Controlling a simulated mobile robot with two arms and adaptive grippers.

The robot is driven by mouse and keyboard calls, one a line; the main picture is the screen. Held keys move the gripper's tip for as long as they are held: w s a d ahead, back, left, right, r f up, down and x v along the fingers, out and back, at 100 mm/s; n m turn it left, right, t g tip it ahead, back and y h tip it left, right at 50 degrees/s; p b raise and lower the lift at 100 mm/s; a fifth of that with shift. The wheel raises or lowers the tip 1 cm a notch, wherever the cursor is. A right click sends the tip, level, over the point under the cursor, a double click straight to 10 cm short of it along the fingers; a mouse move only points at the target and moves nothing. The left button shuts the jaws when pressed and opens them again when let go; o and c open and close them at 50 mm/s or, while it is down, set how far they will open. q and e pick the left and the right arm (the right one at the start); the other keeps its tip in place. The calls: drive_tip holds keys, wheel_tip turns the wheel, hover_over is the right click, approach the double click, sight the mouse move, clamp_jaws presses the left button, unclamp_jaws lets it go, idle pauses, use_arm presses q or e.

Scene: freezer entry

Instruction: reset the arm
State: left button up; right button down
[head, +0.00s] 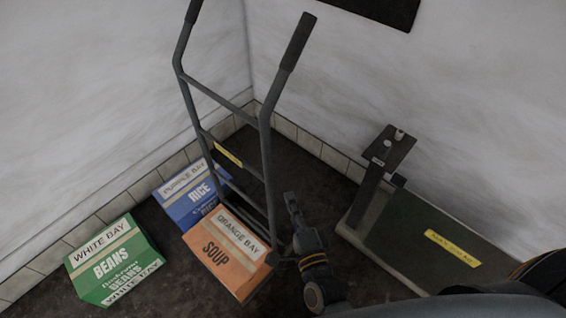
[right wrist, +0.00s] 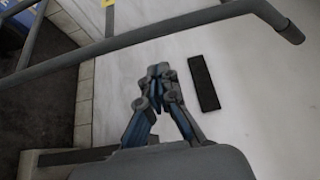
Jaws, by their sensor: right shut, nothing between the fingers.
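My right arm comes in from the lower right of the head view. Its gripper (head: 291,200) points up and away, beside the right upright of a grey hand truck (head: 267,150). In the right wrist view the fingers (right wrist: 158,70) are together and hold nothing. A grey bar of the truck (right wrist: 150,42) crosses that view beyond the fingertips; I cannot tell the exact gap. My left gripper is not in view.
A green beans box (head: 112,262), blue rice box (head: 190,195) and orange soup box (head: 228,255) are on the dark floor at left and centre. A platform scale (head: 420,240) stands right of my gripper. White walls (head: 400,70) meet behind the truck.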

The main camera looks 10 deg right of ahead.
drive_tip(key=s+f+n+g, duration=0.3)
drive_tip(key=s+f+n, duration=0.1)
drive_tip(key=f, duration=0.6)
drive_tip(key=s+f+n+g+y, duration=0.1)
drive_tip(key=s+f+n+g, duration=0.25)
drive_tip(key=f, duration=0.75)
drive_tip(key=s+f+n+g, duration=0.3)
drive_tip(key=s+f+n, duration=0.15)
drive_tip(key=f, duration=0.55)
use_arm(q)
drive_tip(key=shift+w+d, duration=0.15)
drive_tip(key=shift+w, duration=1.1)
use_arm(e)
drive_tip(key=s+d+f+n+g+h, duration=0.1)
drive_tip(key=s+d+f+n+g, duration=0.2)
drive_tip(key=s+f, duration=0.4)
drive_tip(key=s+d+f+n+g+h, duration=0.1)
drive_tip(key=s+d+f+n+g, duration=0.3)
drive_tip(key=s, duration=1.1)
drive_tip(key=d+f, duration=0.3)
drive_tip(key=d, duration=0.1)
drive_tip(key=shift+s+d+n+g, duration=0.2)
drive_tip(key=shift+d+n+g, duration=0.1)
drive_tip(key=shift+g, duration=0.05)
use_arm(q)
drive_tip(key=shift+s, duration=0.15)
